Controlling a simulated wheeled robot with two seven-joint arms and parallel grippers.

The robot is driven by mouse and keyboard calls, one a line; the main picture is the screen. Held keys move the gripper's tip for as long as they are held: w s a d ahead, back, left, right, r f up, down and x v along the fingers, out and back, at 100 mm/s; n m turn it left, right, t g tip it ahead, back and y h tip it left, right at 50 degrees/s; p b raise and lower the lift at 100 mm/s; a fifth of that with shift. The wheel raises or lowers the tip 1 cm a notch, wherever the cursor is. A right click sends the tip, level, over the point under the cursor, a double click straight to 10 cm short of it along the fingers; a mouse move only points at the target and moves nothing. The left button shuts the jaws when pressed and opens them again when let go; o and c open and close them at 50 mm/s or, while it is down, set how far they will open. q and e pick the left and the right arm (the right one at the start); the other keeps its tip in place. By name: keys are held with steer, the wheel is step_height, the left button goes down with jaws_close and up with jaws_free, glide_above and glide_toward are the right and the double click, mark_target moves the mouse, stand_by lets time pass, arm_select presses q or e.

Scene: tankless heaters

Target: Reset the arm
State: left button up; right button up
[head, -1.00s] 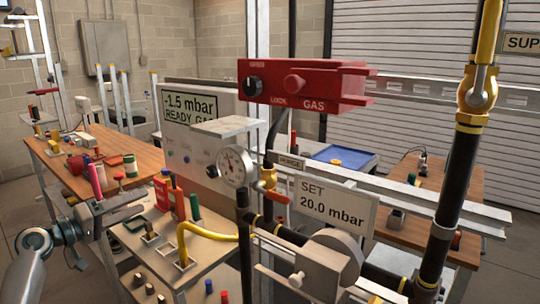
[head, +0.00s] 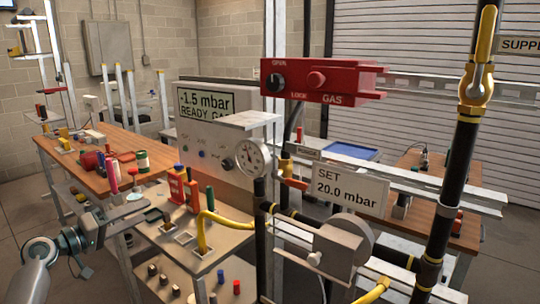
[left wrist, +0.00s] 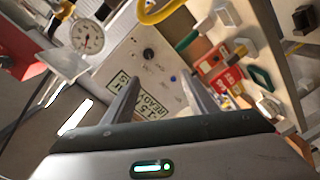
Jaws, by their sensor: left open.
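My left arm comes in from the lower left in the head view. Its gripper (head: 150,214) is beside the front left of the low bench, left of the red containers (head: 182,188). In the left wrist view the two fingers of this gripper (left wrist: 162,92) stand wide apart with nothing between them. Past them is the grey panel with the display (left wrist: 152,103), which looks tilted and upside down there. The same display (head: 207,102) reads "-1.5 mbar READY GAS" in the head view. My right gripper is in neither view.
A red valve box (head: 325,80), a dial gauge (head: 252,158), black pipes (head: 452,190) and a yellow hose (head: 203,232) stand right of my arm. The low bench (head: 165,238) has several sockets. A wooden table (head: 100,180) with clutter is behind my gripper.

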arm_select(q)
step_height(320, 180, down, 24)
steer(key=s+d+n+g+y, duration=0.1)
steer(key=s+g+y, duration=0.1)
steer(key=y, duration=0.2)
steer(key=s+d+f+g+y, duration=0.15)
steer(key=s+f, duration=0.25)
steer(key=f, duration=0.6)
steer(key=s+d+f+y, duration=0.15)
steer(key=s+f, duration=0.25)
steer(key=f, duration=0.6)
steer(key=s+d+f+m+g+y, duration=0.1)
steer(key=s+d+f+m, duration=0.15)
steer(key=s+f, duration=0.65)
steer(key=s+d+f+m+g+y, duration=0.1)
steer(key=s+d+f+g, duration=0.15)
steer(key=s+f, duration=0.65)
steer(key=s+d+f+m, duration=0.1)
steer(key=s+d+f, duration=0.2)
steer(key=s, duration=0.3)
steer(key=s+d+f+m, duration=0.1)
steer(key=s+d+f, duration=0.2)
steer(key=s, duration=0.4)
steer(key=s+d+f+m+g, duration=0.1)
steer(key=s+d+f+m, duration=0.1)
steer(key=s, duration=0.4)
steer(key=shift+s+d+f, duration=0.35)
steer(key=shift+d+f, duration=0.25)
steer(key=shift+d, duration=0.05)
